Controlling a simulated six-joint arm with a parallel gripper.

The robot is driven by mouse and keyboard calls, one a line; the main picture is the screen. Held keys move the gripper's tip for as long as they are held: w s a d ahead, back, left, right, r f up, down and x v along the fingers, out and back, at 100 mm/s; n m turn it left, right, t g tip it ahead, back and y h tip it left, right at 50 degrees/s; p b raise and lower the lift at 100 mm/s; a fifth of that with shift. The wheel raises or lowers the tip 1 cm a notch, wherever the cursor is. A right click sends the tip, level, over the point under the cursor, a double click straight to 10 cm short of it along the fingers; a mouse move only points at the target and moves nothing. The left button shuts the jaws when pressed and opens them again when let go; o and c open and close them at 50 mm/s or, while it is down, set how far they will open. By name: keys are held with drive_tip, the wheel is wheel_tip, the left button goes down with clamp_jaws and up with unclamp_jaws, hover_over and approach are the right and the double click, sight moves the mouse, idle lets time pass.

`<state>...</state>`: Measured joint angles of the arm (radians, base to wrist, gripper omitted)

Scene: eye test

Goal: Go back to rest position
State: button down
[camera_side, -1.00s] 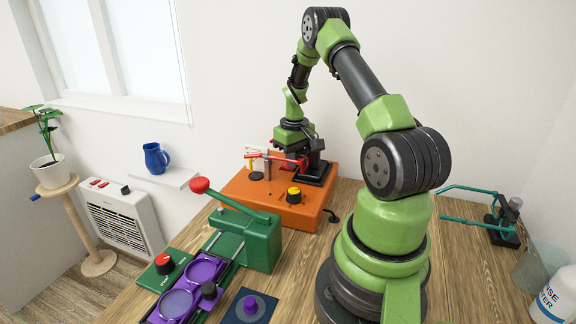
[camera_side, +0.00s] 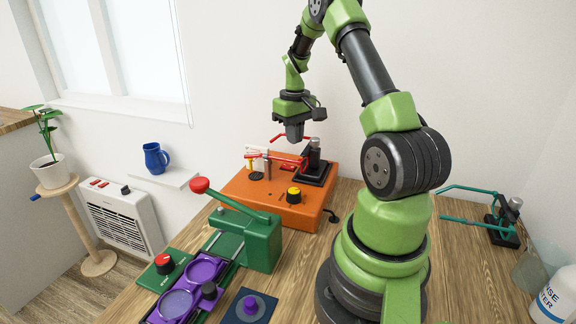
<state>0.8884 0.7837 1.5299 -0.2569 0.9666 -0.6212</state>
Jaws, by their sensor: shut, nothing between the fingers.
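My gripper (camera_side: 294,136) points down from the green and black arm, above the back of the orange box (camera_side: 250,205). It is shut and empty, with a gap between it and the box's fittings. On the box are a red-handled device on a black base (camera_side: 318,170), a yellow and black knob (camera_side: 293,195) and a small upright post with a white and yellow piece (camera_side: 254,160). The fingertips are small and dark in this view.
A green press (camera_side: 262,245) with a red-knobbed lever stands in front, beside purple ring holders (camera_side: 205,269). A blue mug (camera_side: 156,158) sits on a wall shelf. A teal-handled tool (camera_side: 502,225) and a white bottle (camera_side: 556,298) are at the right. The air above the box is open.

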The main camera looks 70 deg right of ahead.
idle(0.3)
drive_tip(key=w+a+r+t, duration=0.3)
drive_tip(key=a+r, duration=1)
drive_tip(key=a, duration=0.2)
drive_tip(key=s+a+r+n+t+y, duration=0.1)
drive_tip(key=s+a+r+t, duration=0.1)
drive_tip(key=s+a, duration=0.4)
drive_tip(key=s+a+r+n+t+y, duration=0.1)
drive_tip(key=s+a, duration=0.4)
drive_tip(key=a, duration=0.5)
wheel_tip(320, 180, up, 2)
drive_tip(key=shift+s+r+t, duration=0.1)
drive_tip(key=shift+s+t, duration=0.25)
drive_tip(key=shift+t, duration=0.25)
